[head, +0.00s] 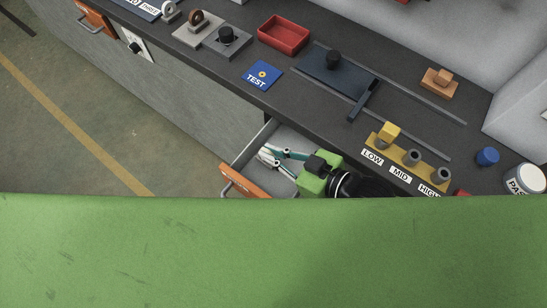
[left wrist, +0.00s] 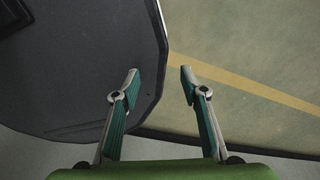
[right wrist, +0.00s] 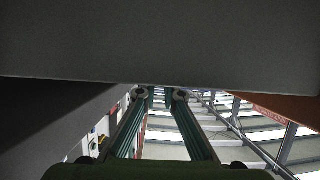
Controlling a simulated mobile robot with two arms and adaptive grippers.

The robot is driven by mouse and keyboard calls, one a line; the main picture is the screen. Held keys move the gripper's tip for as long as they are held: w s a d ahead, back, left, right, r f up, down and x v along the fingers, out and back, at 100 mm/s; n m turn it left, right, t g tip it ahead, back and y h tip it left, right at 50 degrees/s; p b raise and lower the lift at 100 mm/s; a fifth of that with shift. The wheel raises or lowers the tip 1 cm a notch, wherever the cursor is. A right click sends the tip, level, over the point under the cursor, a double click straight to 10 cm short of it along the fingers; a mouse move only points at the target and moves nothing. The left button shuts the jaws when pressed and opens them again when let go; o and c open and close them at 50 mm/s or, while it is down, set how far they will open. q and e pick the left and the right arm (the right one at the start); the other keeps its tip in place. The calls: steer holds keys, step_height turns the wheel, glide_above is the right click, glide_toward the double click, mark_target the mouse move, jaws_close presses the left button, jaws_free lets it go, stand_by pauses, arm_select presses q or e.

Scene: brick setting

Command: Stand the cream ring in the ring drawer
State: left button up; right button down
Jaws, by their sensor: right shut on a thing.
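The open drawer (head: 244,177) with an orange front juts from the counter, its grey inside showing. My right gripper (head: 265,155) reaches into it from the right, fingers pointing left. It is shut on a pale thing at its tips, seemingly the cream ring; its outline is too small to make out. In the right wrist view the gripper's (right wrist: 161,94) tips and what they hold are hidden behind a grey panel (right wrist: 160,45), apparently a drawer wall. I cannot tell whether the ring touches the drawer floor. My left gripper (left wrist: 161,75) is open and empty, away from the counter.
A pale ring (head: 168,11) and brown ring (head: 197,19) stand at the far left.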

step_height(320, 180, down, 3)
steer(key=shift+f, duration=0.2)
steer(key=shift+w, duration=0.1)
steer(key=shift+f, duration=0.15)
steer(key=c, duration=2.2)
jaws_free()
arm_select(q)
steer(key=shift+w+d+f, duration=0.1)
steer(key=shift+w+f, duration=0.05)
steer(key=shift+w, duration=0.35)
steer(key=shift+w+d+f, duration=0.1)
steer(key=shift+w, duration=0.35)
arm_select(e)
steer(key=shift+o, duration=0.2)
